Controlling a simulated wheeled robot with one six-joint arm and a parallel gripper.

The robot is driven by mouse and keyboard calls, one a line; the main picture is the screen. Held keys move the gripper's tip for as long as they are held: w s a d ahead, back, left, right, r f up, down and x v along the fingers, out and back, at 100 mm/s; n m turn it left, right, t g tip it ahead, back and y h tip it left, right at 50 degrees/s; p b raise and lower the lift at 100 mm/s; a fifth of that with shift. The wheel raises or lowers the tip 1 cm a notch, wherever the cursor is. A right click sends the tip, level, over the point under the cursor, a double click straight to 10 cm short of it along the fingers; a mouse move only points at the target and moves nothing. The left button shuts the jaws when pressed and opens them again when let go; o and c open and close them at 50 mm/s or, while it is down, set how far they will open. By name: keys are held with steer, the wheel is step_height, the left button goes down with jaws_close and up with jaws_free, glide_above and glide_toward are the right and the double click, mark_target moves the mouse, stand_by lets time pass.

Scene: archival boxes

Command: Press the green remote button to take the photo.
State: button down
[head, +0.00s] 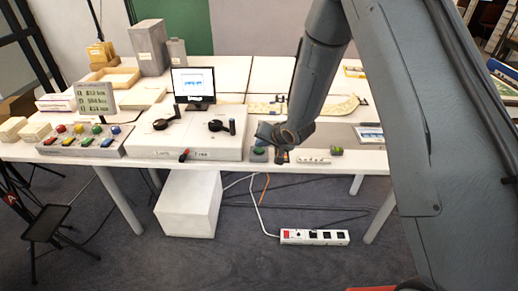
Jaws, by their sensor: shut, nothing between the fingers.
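My gripper (281,153) hangs at the front edge of the white table, pointing down. It is shut and holds nothing that I can see. A small green button-like piece (337,150) sits on the table edge to its right. A darker green piece (259,151) sits close to its left. I cannot tell which of these is the remote button. The wrist hides part of the table edge and whatever lies directly behind it. I cannot tell whether the fingertips touch anything.
A white box with two black handles (159,139) and a small monitor (193,84) stand left of my gripper. Further left is a panel with coloured knobs (81,151). A white strip (314,160) lies on the table edge. A power strip (314,237) lies on the floor.

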mark_target(261, 150)
steer(key=shift+f, duration=0.25)
steer(key=shift+r, duration=0.1)
stand_by(0.5)
steer(key=shift+r+p, duration=0.75)
steer(key=shift+r, duration=0.1)
step_height(261, 150, up, 5)
steer(key=p, duration=0.4)
stand_by(0.6)
